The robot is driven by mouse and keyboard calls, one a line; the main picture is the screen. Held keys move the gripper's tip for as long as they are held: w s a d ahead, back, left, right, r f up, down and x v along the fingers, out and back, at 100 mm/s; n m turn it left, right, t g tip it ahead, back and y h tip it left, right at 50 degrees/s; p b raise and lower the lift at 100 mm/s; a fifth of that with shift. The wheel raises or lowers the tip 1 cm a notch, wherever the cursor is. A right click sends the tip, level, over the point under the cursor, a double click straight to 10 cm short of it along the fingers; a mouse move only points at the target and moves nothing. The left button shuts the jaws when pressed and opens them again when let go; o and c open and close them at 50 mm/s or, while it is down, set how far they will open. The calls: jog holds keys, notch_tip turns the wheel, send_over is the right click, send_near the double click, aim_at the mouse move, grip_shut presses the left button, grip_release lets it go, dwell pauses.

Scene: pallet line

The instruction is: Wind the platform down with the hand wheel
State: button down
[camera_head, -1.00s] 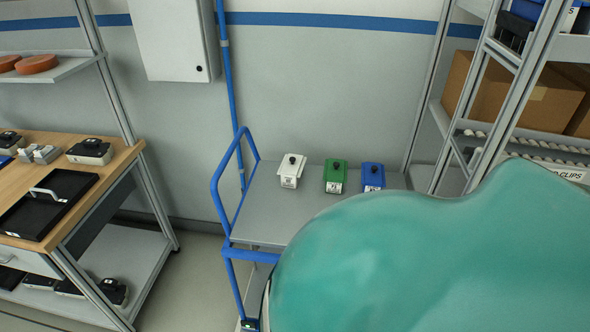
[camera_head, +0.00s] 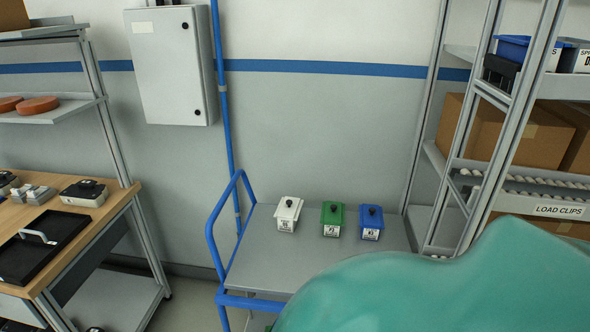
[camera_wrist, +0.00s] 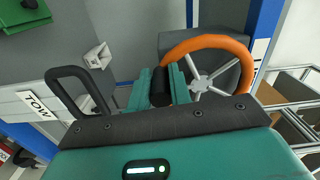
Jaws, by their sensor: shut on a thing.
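The hand wheel (camera_wrist: 205,42) shows in the wrist view, with an orange rim and grey spokes, in front of a dark grey housing. My gripper (camera_wrist: 160,84) has its two teal fingers closed on a black upright grip at the left side of the wheel. The grip looks like the wheel's handle; its joint with the rim is hidden. In the head view a large teal part of my own body covers the lower right, and neither gripper nor wheel shows. A grey deck with blue rails (camera_head: 262,272) stands by the wall; I cannot tell whether it is the platform.
White (camera_head: 288,214), green (camera_head: 332,219) and blue (camera_head: 371,222) lidded boxes stand on the deck. A workbench (camera_head: 110,217) is at left, a rack with cartons (camera_head: 478,128) at right. The wrist view shows a black loop handle (camera_wrist: 62,78) beside a TOW label (camera_wrist: 38,104).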

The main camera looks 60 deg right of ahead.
jog(key=shift+s+d+r+h, duration=0.15)
jog(key=shift+s+d+r, duration=0.2)
jog(key=shift+d, duration=0.2)
jog(key=shift+s+d+r+h, duration=0.15)
jog(key=shift+s+d+r, duration=0.2)
jog(key=shift+d, duration=0.15)
jog(key=c, duration=1.3)
grip_release()
jog(key=shift+w+a+f, duration=0.2)
jog(key=shift+w+f, duration=0.05)
jog(key=shift+f, duration=0.25)
jog(key=shift+a+f, duration=0.15)
jog(key=shift+a, duration=0.35)
jog(key=b+v, duration=0.3)
jog(key=v, duration=1.3)
jog(key=shift+s+r+b, duration=0.3)
jog(key=shift+r+b, duration=0.05)
jog(key=shift+r, duration=0.15)
jog(key=shift+m, duration=0.3)
